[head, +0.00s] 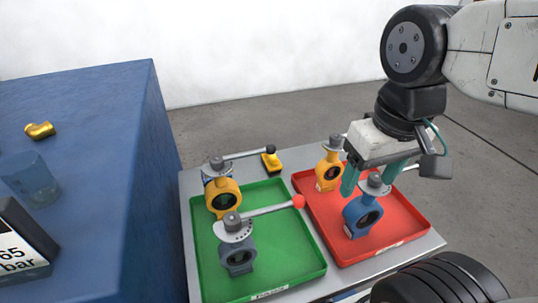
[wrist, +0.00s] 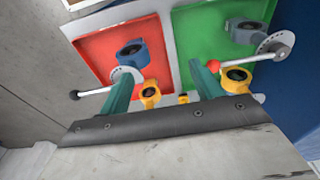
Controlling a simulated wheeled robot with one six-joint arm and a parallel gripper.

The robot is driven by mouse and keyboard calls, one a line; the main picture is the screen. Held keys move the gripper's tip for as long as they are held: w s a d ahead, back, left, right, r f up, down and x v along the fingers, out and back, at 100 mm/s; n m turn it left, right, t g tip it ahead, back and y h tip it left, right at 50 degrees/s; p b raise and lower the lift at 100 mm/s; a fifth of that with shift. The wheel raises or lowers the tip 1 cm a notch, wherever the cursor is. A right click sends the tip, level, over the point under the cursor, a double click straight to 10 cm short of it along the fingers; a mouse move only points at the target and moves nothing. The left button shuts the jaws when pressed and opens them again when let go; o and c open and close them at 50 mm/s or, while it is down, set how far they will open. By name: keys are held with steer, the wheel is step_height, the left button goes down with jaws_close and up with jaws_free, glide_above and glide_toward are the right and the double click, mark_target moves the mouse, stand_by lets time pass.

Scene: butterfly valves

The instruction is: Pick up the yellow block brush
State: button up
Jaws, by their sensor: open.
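The yellow block brush (head: 271,163) is small, with a dark top. It stands on the grey table at the back, just behind the green tray and near the end of a valve lever. In the wrist view a small yellow piece (wrist: 183,99) between the fingers appears to be the brush, mostly hidden by my gripper's body. My gripper (head: 370,184) has teal fingers, open and empty. It hangs above the red tray, to the right of the brush and apart from it. The spread fingers also show in the wrist view (wrist: 164,76).
The green tray (head: 262,285) holds a yellow valve (head: 223,199) and a grey valve (head: 238,260) with a red-knobbed lever. The red tray (head: 408,216) holds a yellow valve (head: 328,176) and a blue valve (head: 361,217) near my fingers. A tall blue block (head: 125,180) stands left.

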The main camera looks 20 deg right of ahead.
steer(key=shift+o, duration=0.4)
steer(key=t, duration=0.3)
glide_above(272, 157)
steer(key=f, duration=1.6)
steer(key=shift+s+d+f, duration=0.1)
steer(key=shift+s+f, duration=0.1)
steer(key=shift+f, duration=0.1)
steer(key=shift+w+f, duration=0.3)
steer(key=shift+f, duration=0.25)
steer(key=x, duration=0.7)
steer(key=shift+w+d, duration=0.15)
steer(key=shift+w, duration=0.05)
